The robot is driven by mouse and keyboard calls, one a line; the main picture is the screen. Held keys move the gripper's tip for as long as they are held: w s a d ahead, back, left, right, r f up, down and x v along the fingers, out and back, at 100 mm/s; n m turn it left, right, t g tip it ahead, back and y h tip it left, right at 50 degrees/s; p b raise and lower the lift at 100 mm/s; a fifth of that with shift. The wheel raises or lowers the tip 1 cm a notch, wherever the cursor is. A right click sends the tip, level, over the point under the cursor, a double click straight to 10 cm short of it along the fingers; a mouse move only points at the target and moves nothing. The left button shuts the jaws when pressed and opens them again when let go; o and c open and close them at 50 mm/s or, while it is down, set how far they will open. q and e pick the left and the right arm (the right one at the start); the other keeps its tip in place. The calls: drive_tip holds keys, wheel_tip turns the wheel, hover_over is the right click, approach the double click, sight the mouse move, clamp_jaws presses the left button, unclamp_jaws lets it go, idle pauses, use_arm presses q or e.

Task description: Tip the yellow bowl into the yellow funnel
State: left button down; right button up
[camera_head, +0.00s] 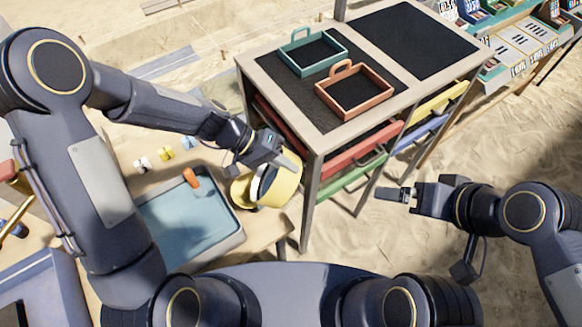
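The yellow bowl (287,187) is tipped on its side at the table's right edge, its dark opening facing left. My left gripper (281,160) is at the bowl's upper rim and appears shut on it. The yellow funnel (242,192) is just left of the bowl and partly hidden behind it. I cannot tell whether the two touch or what is inside the bowl. My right gripper (391,194) is out over the sand to the right, away from both and holding nothing visible. Its finger gap cannot be made out.
A blue tray (190,218) with an orange object (191,178) at its edge lies left of the funnel. Small white, yellow and blue pieces are behind it. A drawer cabinet (310,160) with teal (311,66) and orange (375,107) trays on top stands close right of the bowl.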

use_arm(q)
drive_tip(key=w+a+r+t+y+p, duration=0.1)
drive_tip(key=a+r+y+p, duration=0.4)
drive_tip(key=y, duration=0.6)
drive_tip(key=shift+r+t, duration=0.35)
drive_tip(key=shift+t, duration=0.25)
idle(1.0)
idle(0.5)
